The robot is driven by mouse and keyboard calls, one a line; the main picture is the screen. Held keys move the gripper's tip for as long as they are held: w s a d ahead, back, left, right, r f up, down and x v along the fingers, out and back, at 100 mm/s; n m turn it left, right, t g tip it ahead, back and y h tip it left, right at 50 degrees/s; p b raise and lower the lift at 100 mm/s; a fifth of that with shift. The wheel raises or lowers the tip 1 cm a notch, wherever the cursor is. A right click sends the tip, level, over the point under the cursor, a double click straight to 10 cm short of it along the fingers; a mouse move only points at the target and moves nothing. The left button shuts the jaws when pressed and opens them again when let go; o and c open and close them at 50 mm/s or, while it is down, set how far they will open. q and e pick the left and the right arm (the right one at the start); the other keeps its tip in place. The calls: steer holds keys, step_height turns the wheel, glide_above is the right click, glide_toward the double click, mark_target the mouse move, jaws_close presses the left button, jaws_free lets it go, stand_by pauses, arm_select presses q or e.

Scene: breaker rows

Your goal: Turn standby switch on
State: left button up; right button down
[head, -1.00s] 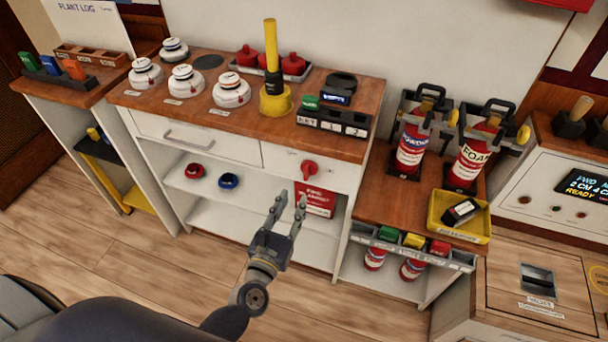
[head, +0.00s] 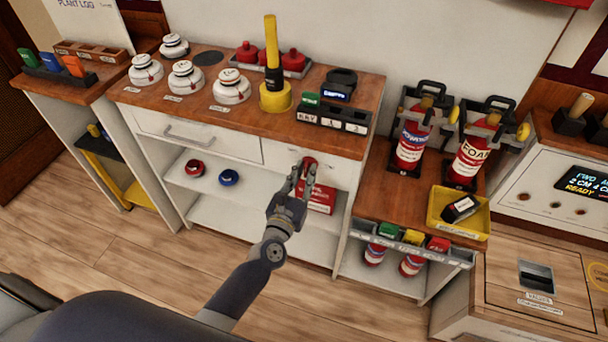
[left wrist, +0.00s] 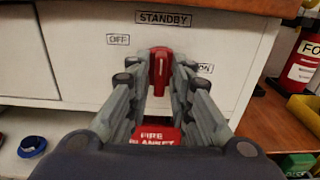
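The standby switch is a red rotary knob (left wrist: 161,72) on the white cabinet front, under a STANDBY label (left wrist: 163,19). An OFF label (left wrist: 118,40) is at its upper left and an ON label (left wrist: 204,68) at its right. The knob's handle stands roughly upright in the left wrist view. My left gripper (left wrist: 163,78) is open, with its fingers on either side of the knob; whether they touch it cannot be told. In the head view the left gripper (head: 303,180) partly covers the knob (head: 309,163). My right gripper is not in view.
A red fire blanket box (head: 318,198) sits on the shelf below the switch. Red (head: 194,168) and blue (head: 229,177) round items are on the shelf to the left. Fire extinguishers (head: 410,148) stand to the right. The floor in front is clear.

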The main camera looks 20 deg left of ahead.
arm_select(q)
jaws_close()
steer(key=shift+m, duration=1.5)
steer(key=m, duration=0.5)
steer(key=shift+p, duration=0.4)
steer(key=m+p, duration=0.1)
steer(key=m, duration=0.4)
steer(key=m+p, duration=0.1)
steer(key=m, duration=0.3)
steer(key=shift+m, duration=0.4)
steer(key=shift+f, duration=0.1)
